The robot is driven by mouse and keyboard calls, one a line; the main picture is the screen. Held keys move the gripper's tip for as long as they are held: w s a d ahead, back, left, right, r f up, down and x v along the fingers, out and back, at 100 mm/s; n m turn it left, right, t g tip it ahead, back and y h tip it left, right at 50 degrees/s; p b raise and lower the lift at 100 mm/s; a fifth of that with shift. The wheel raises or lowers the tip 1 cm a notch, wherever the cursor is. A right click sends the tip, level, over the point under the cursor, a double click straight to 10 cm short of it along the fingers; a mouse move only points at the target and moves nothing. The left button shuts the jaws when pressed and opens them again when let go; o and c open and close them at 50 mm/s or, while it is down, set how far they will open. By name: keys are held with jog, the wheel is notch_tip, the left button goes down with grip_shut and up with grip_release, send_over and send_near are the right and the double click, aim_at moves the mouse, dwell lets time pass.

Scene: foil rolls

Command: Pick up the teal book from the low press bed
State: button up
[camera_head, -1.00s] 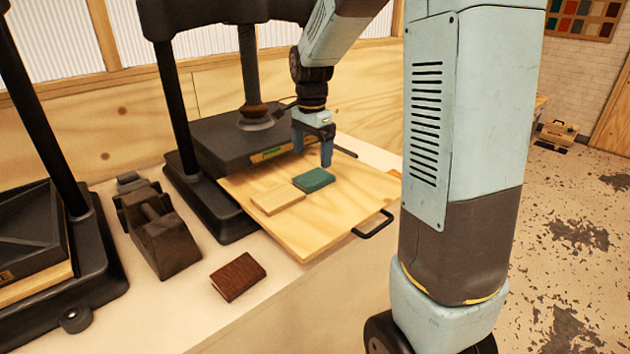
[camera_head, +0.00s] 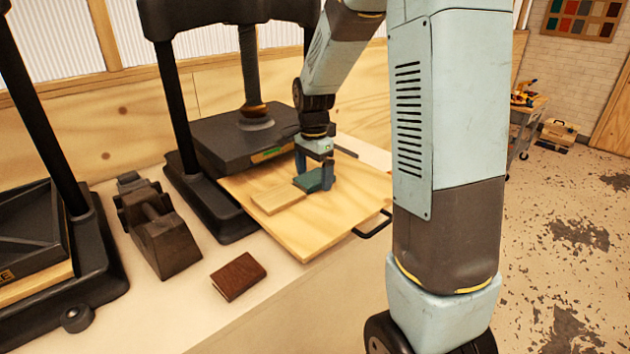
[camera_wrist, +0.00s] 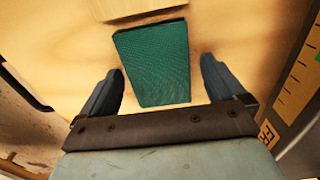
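The teal book (camera_head: 308,182) lies flat on the pale wooden pull-out bed (camera_head: 290,228) of the press, beside a tan wooden block or book (camera_head: 277,198). My gripper (camera_head: 314,183) is low over the bed at the teal book, partly covering it in the head view. In the wrist view the teal book (camera_wrist: 154,62) lies ahead of and between the two open fingers of my gripper (camera_wrist: 160,80). A gap shows on each side, so neither finger seems to touch it.
The black press (camera_head: 235,140) stands right behind the bed. The bed's black handle (camera_head: 372,225) sticks out at the front right. A brown book (camera_head: 238,276) and a dark tape-dispenser-like tool (camera_head: 160,235) lie on the worktop to the left.

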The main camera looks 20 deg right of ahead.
jog(key=c, duration=1)
jog(key=shift+r, duration=0.1)
